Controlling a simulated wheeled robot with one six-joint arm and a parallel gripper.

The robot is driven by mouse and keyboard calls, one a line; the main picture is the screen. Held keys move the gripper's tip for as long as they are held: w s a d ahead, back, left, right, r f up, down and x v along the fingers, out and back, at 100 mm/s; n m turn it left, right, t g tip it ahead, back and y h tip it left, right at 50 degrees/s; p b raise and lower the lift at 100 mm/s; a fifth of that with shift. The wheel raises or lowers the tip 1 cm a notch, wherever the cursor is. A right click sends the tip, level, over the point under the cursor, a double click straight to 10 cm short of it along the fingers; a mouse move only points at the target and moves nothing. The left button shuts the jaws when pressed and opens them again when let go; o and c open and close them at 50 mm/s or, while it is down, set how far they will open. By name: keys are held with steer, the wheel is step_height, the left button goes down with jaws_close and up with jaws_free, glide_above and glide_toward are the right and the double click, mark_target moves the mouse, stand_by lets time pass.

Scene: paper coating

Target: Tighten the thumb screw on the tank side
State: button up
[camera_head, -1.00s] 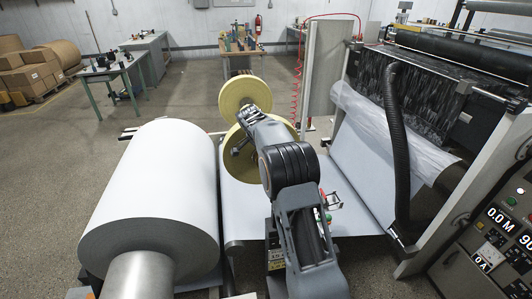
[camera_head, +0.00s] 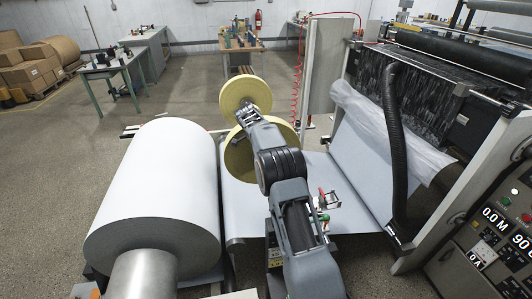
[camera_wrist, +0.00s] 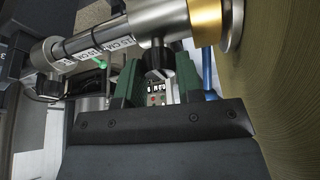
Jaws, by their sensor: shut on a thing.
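A black thumb screw knob (camera_wrist: 157,60) hangs under a metal clamp block on a silver shaft (camera_wrist: 108,38) in the wrist view. My gripper (camera_wrist: 158,70) has its two green fingers on either side of this knob and is shut on it. A second black knob (camera_wrist: 50,84) sits farther left. A gold collar (camera_wrist: 206,22) is on the shaft by the large yellow roll (camera_wrist: 275,100), close on the right. In the head view my arm reaches to the yellow tape roll (camera_head: 238,160), and my gripper and the knob are hidden there.
A large white paper roll (camera_head: 158,190) lies to the left of my arm. The coating machine with a black hose (camera_head: 394,140) and a control panel (camera_head: 490,240) stands right. A second yellow roll (camera_head: 245,94) is behind. Worktables stand at the back.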

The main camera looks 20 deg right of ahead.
stand_by(0.4)
steer(key=o, duration=0.9)
steer(key=shift+p+v, duration=2.65)
steer(key=shift+v, duration=4.3)
